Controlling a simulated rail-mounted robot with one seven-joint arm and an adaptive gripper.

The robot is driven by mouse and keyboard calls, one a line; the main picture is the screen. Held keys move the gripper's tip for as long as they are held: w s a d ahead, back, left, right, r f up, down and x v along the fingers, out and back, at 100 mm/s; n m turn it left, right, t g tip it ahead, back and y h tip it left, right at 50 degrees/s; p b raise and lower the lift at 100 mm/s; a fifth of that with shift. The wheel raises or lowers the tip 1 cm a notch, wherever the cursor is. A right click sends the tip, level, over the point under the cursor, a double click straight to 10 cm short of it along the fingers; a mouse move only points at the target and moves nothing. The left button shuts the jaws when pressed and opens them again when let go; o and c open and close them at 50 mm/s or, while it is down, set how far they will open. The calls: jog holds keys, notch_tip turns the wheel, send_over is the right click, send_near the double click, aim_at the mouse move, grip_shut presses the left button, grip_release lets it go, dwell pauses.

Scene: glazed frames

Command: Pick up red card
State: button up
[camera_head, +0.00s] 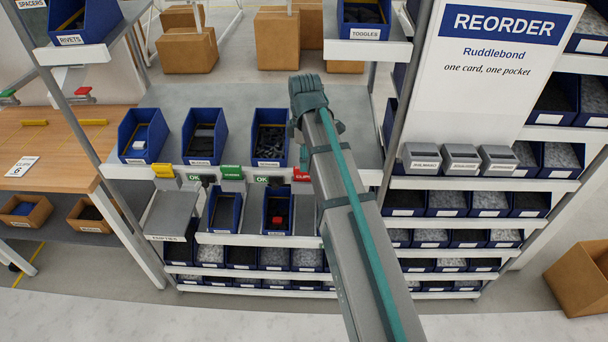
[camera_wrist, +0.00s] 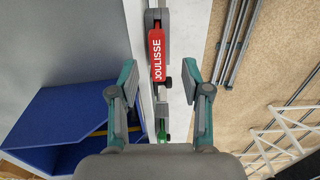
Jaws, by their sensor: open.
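A red card (camera_wrist: 157,53) with white lettering reading "JOULISSE" stands in a grey holder on a white shelf edge in the wrist view. My gripper (camera_wrist: 159,75) is open and empty, its two teal-and-grey fingers apart on either side of the picture, with the red card showing between and beyond the tips. In the head view a red card (camera_head: 302,174) is on the front edge of the shelf, beside my arm. I cannot tell whether both views show the same card. My gripper's fingers are not clear in the head view.
A green card (camera_wrist: 162,132) is further along the same edge. A blue bin (camera_wrist: 60,115) stands close on the left. In the head view a green card (camera_head: 232,172) and a yellow card (camera_head: 163,170) share the shelf edge, below several blue bins (camera_head: 204,133).

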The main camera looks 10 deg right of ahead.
aim_at(304, 179)
jog(key=shift+w+f+p, duration=0.1)
jog(key=shift+f+p, duration=0.75)
jog(key=shift+f, duration=1.35)
grip_shut()
